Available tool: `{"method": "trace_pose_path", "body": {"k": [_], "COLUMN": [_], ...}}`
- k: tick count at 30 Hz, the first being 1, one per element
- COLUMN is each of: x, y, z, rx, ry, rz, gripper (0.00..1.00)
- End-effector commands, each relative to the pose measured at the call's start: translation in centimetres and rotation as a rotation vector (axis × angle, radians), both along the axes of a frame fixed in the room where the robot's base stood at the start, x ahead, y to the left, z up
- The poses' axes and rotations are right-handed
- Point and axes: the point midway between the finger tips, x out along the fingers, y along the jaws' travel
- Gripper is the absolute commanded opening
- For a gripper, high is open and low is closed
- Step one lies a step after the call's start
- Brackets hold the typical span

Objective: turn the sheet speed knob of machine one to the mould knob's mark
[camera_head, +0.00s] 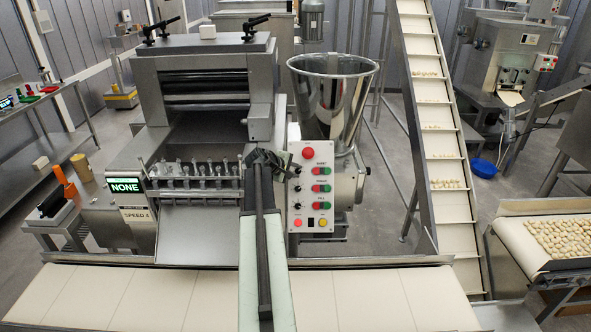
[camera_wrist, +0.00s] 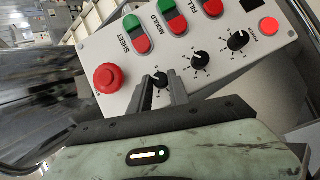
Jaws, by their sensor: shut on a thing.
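The white control panel (camera_head: 310,185) of the machine stands right of centre in the head view. In the head view my gripper (camera_head: 266,157) is at the panel's upper left edge.
A red stop button (camera_wrist: 108,78) is close left of my gripper. A third black knob (camera_wrist: 238,40) and green and red buttons are on the panel. A steel hopper (camera_head: 333,95) stands behind it.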

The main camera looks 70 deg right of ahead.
Motion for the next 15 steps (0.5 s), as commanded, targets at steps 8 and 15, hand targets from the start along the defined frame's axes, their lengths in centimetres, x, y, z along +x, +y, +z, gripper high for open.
{"method": "trace_pose_path", "body": {"k": [8,15], "x": [0.0,-0.01], "y": [0.09,0.09], "z": [-0.1,-0.1], "rx": [0.006,0.005], "ry": [-0.007,-0.007], "rz": [-0.005,-0.005], "gripper": [0.0,0.42]}}
